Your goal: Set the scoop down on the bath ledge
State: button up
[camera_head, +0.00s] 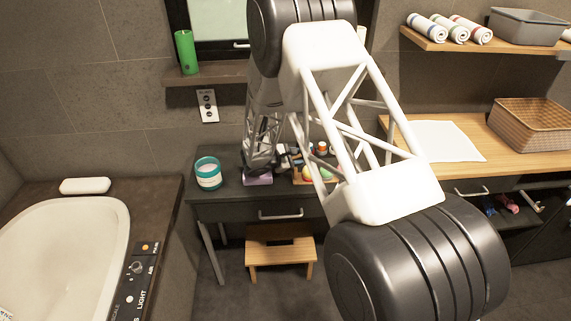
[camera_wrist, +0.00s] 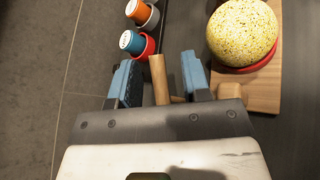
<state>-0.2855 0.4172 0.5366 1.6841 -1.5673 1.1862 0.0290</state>
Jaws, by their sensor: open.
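My gripper (camera_wrist: 158,72) is open in the wrist view, pointing down over the dark vanity top. A light wooden stick (camera_wrist: 158,78), which looks like the scoop's handle, shows between the two blue-faced fingers, with gaps visible beside it. The rest of it is hidden behind the gripper body, so I cannot confirm its shape. In the head view my gripper (camera_head: 262,158) is near the vanity's back, partly hidden by my arm, and the scoop cannot be made out. The dark bath ledge (camera_head: 152,205) surrounds the white tub at the left.
A yellow speckled ball (camera_wrist: 242,32) on a wooden board (camera_wrist: 262,90) is right of my gripper. Two small capped containers (camera_wrist: 137,42) stand to its left. A teal jar (camera_head: 208,173) is on the vanity. The ledge holds a white pillow (camera_head: 85,185) and control panel (camera_head: 135,275).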

dwell(0.4)
grip_shut()
jog(key=shift+r, duration=0.15)
jog(key=shift+r, duration=4.85)
